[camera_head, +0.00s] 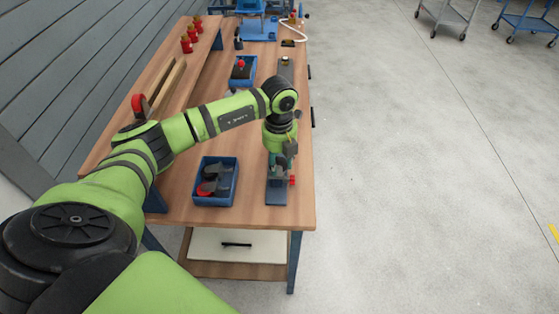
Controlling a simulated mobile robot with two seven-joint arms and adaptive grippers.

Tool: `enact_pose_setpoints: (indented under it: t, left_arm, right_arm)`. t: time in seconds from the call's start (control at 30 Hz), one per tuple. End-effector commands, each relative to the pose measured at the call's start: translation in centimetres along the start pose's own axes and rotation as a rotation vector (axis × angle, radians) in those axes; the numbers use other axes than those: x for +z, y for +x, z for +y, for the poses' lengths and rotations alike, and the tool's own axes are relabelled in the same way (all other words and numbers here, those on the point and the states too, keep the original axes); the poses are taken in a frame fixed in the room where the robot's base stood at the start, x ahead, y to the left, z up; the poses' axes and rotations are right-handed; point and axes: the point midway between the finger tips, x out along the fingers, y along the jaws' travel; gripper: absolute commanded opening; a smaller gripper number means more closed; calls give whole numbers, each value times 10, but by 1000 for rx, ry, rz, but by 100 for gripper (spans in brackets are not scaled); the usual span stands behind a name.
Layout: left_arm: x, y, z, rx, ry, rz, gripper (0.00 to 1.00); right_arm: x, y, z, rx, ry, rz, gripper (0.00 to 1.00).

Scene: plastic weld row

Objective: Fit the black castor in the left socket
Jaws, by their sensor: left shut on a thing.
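My left gripper (281,159) points down at the right front of the bench, just above a grey-blue fixture (277,192) with a red knob (292,181) on its right side. It is shut on a dark thing, which looks like the black castor but is mostly hidden by the fingers. I cannot tell whether it touches the fixture. The sockets are too small or too hidden to make out. A blue bin (199,201) left of the fixture holds dark castors and one with a red wheel (206,188). My right gripper is not in view.
The wooden bench (180,206) has a second blue bin (236,82) farther back, near a grey plate (286,68). A raised shelf with red items (187,44) runs along the left. My left arm crosses above the bench.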

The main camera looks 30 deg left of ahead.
Motion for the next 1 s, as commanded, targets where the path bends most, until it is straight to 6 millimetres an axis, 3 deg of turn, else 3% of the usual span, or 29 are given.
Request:
enact_pose_setpoints:
  t: [0.9, 0.93, 0.97, 1.0]
  left_arm:
    - [1, 7, 0, 0, 0, -1, 0]
    - [1, 7, 0, 0, 0, -1, 49]
    - [1, 7, 0, 0, 0, -1, 61]
    - [1, 7, 0, 0, 0, -1, 64]
  right_arm:
    - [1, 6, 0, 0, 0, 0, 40]
    - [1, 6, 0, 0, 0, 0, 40]
    - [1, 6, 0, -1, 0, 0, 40]
    - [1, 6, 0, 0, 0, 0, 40]
